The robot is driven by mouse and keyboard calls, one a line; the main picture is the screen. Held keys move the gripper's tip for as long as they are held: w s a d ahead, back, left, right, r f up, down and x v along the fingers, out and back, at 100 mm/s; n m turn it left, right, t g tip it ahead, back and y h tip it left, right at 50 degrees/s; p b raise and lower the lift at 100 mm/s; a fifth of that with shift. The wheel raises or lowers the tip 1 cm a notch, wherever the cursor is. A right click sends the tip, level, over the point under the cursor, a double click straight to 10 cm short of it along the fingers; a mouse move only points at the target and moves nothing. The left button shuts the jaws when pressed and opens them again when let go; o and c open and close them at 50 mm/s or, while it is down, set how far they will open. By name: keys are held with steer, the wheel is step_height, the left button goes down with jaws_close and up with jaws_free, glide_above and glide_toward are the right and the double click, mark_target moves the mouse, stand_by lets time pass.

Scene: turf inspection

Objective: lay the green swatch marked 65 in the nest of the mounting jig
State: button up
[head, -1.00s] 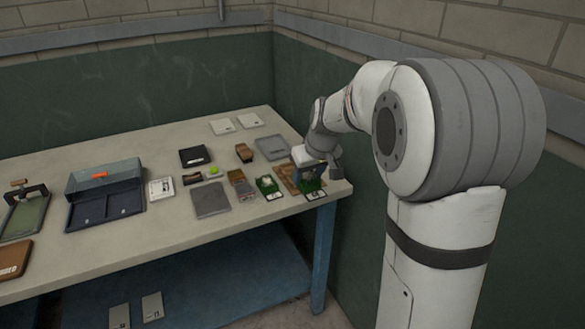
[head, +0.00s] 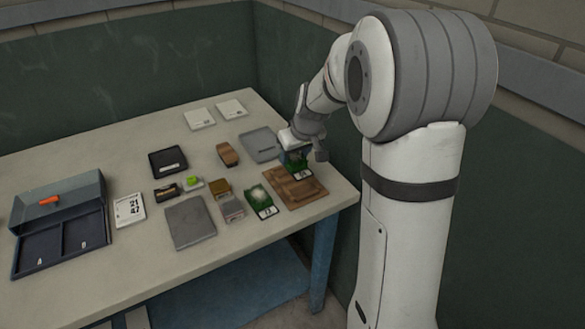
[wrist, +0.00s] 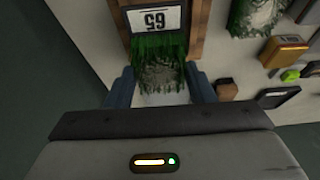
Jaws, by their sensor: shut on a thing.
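My gripper (head: 298,158) is shut on the green swatch marked 65 (head: 301,172) at the back part of the brown wooden mounting jig (head: 296,192). In the wrist view the swatch (wrist: 160,48) has a white label reading 65, upside down, and green turf around a pale worn patch. The blue fingers of my gripper (wrist: 160,78) are on either side of its turf end. Wood of the jig (wrist: 197,28) shows on both sides of the label. I cannot tell whether the swatch touches the jig. The nest is mostly hidden.
A second green swatch (head: 260,201) with a pale patch lies left of the jig. A grey tray (head: 262,145) is behind, and a brown block (head: 228,154) stands near it. A grey slab (head: 189,223) and small boxes are further left. The table edge is close in front.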

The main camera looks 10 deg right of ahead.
mark_target(293, 168)
steer(key=shift+a+f, duration=0.15)
steer(key=shift+f, duration=1.05)
steer(key=shift+a+f, duration=0.15)
steer(key=shift+f, duration=1)
steer(key=shift+s, duration=0.1)
steer(key=shift+f+b, duration=0.2)
steer(key=shift+b, duration=0.1)
steer(key=o, duration=1)
steer(key=shift+r, duration=0.15)
